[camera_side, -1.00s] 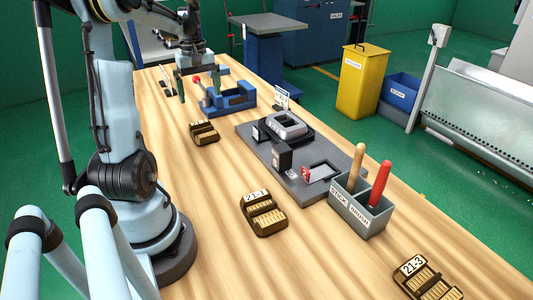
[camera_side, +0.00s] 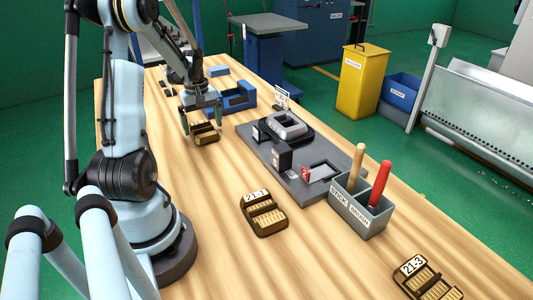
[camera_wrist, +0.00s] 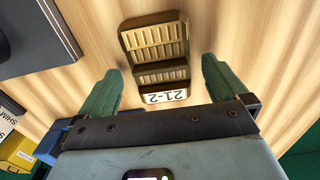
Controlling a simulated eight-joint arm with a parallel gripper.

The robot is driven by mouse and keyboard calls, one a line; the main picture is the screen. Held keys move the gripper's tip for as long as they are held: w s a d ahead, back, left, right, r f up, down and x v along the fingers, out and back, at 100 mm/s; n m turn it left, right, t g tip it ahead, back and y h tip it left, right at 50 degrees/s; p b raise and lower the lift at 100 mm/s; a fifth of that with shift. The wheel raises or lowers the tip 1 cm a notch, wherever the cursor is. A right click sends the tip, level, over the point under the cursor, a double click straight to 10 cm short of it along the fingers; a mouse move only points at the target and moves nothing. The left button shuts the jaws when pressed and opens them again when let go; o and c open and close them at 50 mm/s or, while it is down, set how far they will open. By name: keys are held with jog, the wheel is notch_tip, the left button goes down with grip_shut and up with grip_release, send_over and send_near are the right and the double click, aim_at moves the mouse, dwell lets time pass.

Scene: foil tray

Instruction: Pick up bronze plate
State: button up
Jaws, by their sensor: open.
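A bronze plate (camera_side: 205,134) with ribbed slots lies flat on the wooden table, below my gripper (camera_side: 201,118). The wrist view shows the same bronze plate (camera_wrist: 155,45), with an upside-down "21-2" label. My gripper (camera_wrist: 160,66) is open and empty, its two green fingers apart on either side of the plate's labelled end. I cannot tell whether the fingers touch the table. Two similar bronze plates lie nearer the side camera: one marked "21-1" (camera_side: 265,217) and one marked "21-3" (camera_side: 425,280).
A blue vise (camera_side: 238,99) stands just behind the gripper. To the right is a dark fixture board (camera_side: 298,183) with a raised grey part, then a grey tool box (camera_side: 359,215) with wooden and red handles. The table between the plates is clear.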

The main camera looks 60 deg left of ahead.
jog(key=shift+f, duration=0.7)
jog(key=shift+c, duration=0.5)
jog(key=c, duration=1.3)
jog(key=shift+r, duration=0.1)
